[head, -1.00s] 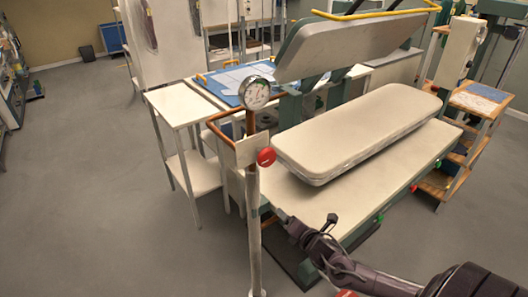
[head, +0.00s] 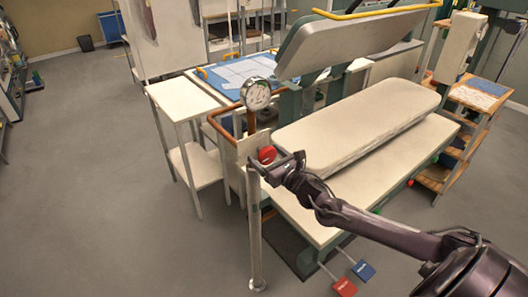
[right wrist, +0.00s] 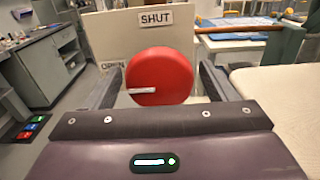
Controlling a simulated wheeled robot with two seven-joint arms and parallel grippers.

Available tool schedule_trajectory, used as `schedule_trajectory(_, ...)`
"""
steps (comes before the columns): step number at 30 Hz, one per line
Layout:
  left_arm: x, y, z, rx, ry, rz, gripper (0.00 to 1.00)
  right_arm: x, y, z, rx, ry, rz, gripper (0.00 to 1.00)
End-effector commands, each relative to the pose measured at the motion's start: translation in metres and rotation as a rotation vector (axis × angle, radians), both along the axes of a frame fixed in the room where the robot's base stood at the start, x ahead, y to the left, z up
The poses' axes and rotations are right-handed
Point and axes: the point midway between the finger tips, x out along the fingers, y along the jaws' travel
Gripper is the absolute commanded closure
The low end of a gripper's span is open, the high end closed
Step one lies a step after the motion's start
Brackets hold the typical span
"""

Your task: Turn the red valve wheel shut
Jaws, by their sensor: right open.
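The red valve wheel (head: 267,154) sits on a pale plate (head: 252,146) on an upright post. In the right wrist view the wheel (right wrist: 168,68) faces me, with a white mark pointing left toward the "OPEN" label, partly hidden behind the wheel. A "SHUT" label (right wrist: 168,17) is above the wheel. My right gripper (head: 275,163) is open at the wheel, one finger on each side of it. I cannot tell whether the fingers touch it. My left gripper is not in view.
A round gauge (head: 256,94) and copper pipe (head: 224,114) are above the valve. A large press with a padded board (head: 355,125) stands right behind it. A white side table (head: 190,103) stands left. Red and blue pedals (head: 345,287) are low down. Floor at left is clear.

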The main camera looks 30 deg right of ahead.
Motion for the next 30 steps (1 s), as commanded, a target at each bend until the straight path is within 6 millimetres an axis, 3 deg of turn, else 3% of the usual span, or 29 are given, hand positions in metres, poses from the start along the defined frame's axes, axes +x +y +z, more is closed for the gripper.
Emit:
schedule_trajectory(6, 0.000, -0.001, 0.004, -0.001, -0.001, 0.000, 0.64, 0.015, 0.002, 0.001, 0.002, 0.000, 0.000, 0.21)
schedule_trajectory(15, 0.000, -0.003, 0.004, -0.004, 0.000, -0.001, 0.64, 0.016, 0.002, 0.000, 0.002, 0.001, 0.000, 0.23)
schedule_trajectory(25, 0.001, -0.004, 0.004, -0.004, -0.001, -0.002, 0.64, 0.016, 0.002, 0.000, 0.002, 0.001, 0.000, 0.66)
schedule_trajectory(30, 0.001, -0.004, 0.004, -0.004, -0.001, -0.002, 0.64, 0.016, 0.002, 0.000, 0.009, 0.002, 0.000, 0.66)
